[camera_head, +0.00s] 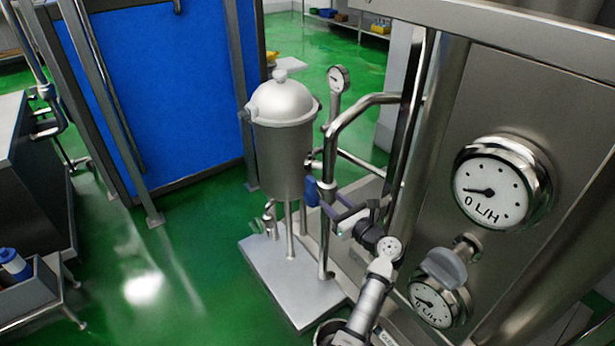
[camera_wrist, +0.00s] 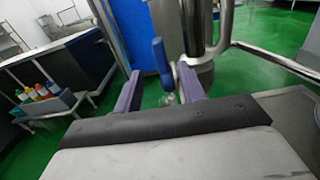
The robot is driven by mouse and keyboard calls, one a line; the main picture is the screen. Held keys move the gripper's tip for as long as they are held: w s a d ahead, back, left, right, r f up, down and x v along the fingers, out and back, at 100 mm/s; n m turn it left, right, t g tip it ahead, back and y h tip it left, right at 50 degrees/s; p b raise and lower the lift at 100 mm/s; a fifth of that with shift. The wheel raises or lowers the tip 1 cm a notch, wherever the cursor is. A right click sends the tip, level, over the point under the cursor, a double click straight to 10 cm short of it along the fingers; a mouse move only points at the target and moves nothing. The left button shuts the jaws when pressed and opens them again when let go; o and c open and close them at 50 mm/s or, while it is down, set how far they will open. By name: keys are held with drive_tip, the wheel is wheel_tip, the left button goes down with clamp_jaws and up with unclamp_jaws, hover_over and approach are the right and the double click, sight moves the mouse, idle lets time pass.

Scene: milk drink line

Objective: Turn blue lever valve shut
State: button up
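The blue lever (camera_head: 312,192) sits on the pipework beside the steel tank, low on the tank's right side in the head view. In the wrist view the blue lever (camera_wrist: 161,56) looks long and near upright, tilted slightly. My gripper (camera_head: 332,211) reaches toward it from the right in the head view, with purple fingers spread. In the wrist view my gripper (camera_wrist: 160,88) is open, and the lever appears in the gap between the fingertips. I see no clear contact. The lever's pivot and valve body are partly hidden or too small to make out.
The domed steel tank (camera_head: 281,150) stands on a grey base plate (camera_head: 290,290). A bent steel pipe (camera_head: 350,115) and a small gauge (camera_head: 339,79) are close by. A panel with a dial (camera_head: 492,192) rises at the right.

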sight(308, 179)
drive_tip(key=x, duration=1.3)
drive_tip(key=shift+s+r, duration=0.1)
clamp_jaws()
